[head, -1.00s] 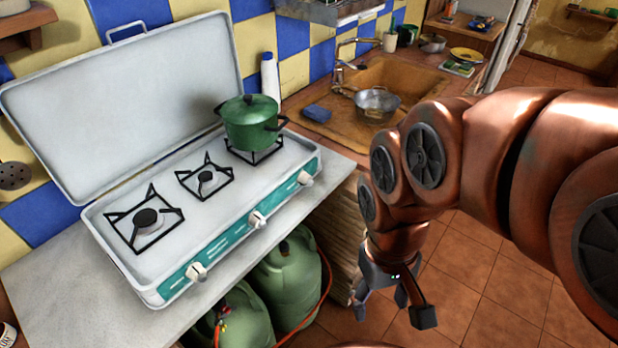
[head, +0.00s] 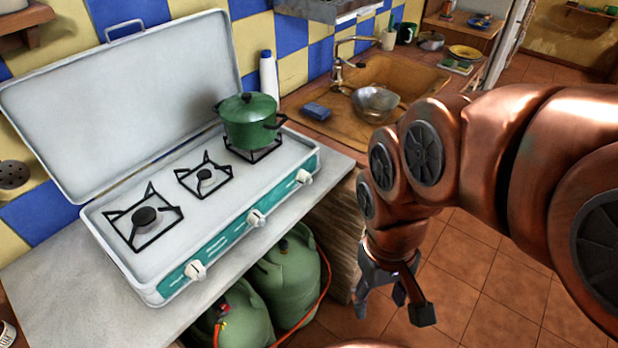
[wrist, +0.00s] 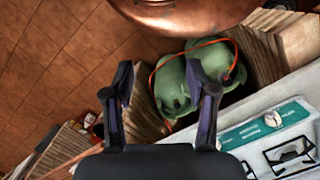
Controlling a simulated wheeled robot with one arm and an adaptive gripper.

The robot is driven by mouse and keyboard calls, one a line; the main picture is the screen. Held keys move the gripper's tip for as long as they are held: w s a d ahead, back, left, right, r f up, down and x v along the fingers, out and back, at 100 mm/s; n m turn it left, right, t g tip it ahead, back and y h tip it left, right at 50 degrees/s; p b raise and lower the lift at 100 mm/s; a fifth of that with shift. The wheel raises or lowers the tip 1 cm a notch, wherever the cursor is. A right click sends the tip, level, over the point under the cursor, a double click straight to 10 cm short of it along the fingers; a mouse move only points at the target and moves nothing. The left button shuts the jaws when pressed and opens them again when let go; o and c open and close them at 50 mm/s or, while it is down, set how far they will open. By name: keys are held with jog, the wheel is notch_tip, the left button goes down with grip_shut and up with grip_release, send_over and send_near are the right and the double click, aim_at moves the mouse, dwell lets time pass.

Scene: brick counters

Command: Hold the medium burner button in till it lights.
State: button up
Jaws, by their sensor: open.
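The white camping stove (head: 115,262) stands on the counter with its lid raised. Its teal front panel carries three white knobs: a left knob (head: 195,270), a middle knob (head: 256,218) and a right knob (head: 304,177). The left burner (head: 144,217) looks larger than the middle burner (head: 204,176); the right burner is hidden under a green pot (head: 250,124). I see no flame and cannot tell a separate button. My gripper (head: 392,306) is open and empty, pointing down, right of the stove and apart from it. It also shows in the wrist view (wrist: 160,92).
Green gas bottles (head: 288,275) with an orange hose stand under the counter (head: 60,300). A sink (head: 410,80) holding a metal pan (head: 375,101) lies behind my arm. A white bottle (head: 269,77) stands behind the green pot. The tiled floor (head: 490,270) around my gripper looks clear.

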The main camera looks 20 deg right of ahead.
grip_shut()
dwell(1.4)
